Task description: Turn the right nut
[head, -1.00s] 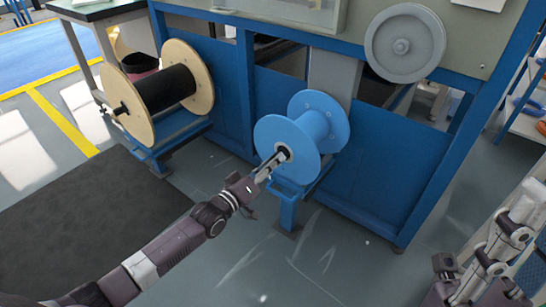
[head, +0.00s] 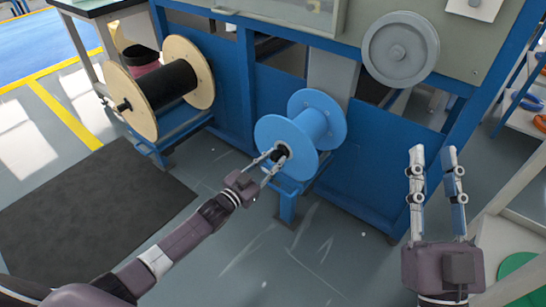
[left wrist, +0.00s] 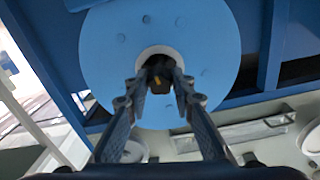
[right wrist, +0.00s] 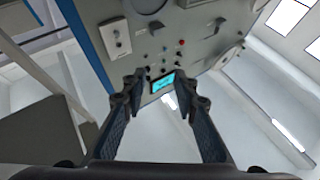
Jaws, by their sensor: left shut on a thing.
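The right nut (head: 281,151) is a small dark piece at the hub of the blue spool (head: 317,124). In the left wrist view the nut (left wrist: 160,76) sits between the fingertips, in front of the spool's pale hub ring. My left gripper (head: 271,160) is shut on the nut, one finger on each side, and partly hides it. My right gripper (head: 433,152) is open and empty, its fingers pointing up, well to the right of the spool. In the right wrist view my right gripper (right wrist: 162,85) has nothing between its fingers.
A wooden spool (head: 132,101) wound with black cable stands at the left. The blue machine frame (head: 362,172) rises behind the blue spool, with a grey wheel (head: 400,49) above. A dark mat (head: 95,205) lies on the floor. A shelf stands at the far right.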

